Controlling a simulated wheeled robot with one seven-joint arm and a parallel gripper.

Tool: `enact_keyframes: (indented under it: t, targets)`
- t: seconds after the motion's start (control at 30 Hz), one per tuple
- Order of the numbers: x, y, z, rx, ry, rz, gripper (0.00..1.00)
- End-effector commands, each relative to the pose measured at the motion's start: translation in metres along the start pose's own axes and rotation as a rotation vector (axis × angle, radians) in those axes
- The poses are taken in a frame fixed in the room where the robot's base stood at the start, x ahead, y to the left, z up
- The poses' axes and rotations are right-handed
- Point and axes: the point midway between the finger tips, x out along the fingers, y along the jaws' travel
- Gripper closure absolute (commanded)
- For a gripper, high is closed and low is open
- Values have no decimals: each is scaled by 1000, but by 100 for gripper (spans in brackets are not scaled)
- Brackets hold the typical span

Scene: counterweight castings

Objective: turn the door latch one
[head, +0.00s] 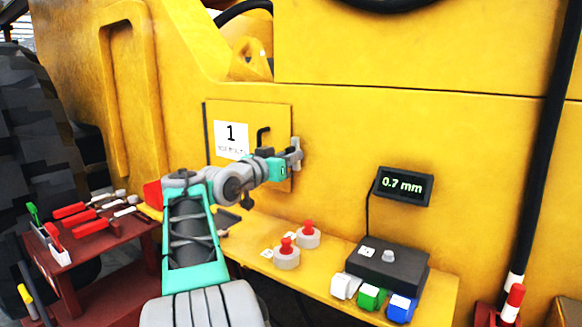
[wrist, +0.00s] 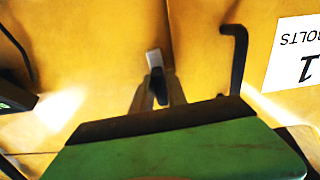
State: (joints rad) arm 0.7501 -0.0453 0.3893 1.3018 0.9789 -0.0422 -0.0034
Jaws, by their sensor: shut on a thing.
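The yellow door with the white label "1" (head: 230,141) is set in the machine's side and looks closed. Its grey latch (head: 297,146) is at the door's right edge, and part of it is hidden by my gripper. My gripper (head: 288,161) reaches the latch from the left. In the wrist view my two fingers (wrist: 157,97) are shut on the latch (wrist: 154,60), whose pale end sticks out beyond the fingertips. A black bent handle (head: 263,134) is on the door left of the latch. It also shows in the wrist view (wrist: 238,60).
Below the door, a yellow shelf (head: 250,228) carries two red-knobbed weights (head: 287,254), a dark box (head: 388,268) and white, green and blue blocks. A "0.7 mm" display (head: 402,186) stands to the right. A red tool cart (head: 100,245) is at left.

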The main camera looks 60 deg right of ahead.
Motion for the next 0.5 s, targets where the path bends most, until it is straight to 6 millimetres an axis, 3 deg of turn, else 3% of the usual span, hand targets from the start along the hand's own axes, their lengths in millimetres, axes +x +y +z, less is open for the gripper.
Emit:
enact_keyframes:
  t: [0.5]
  targets:
    - [0,0,3,79,-6,2,100]
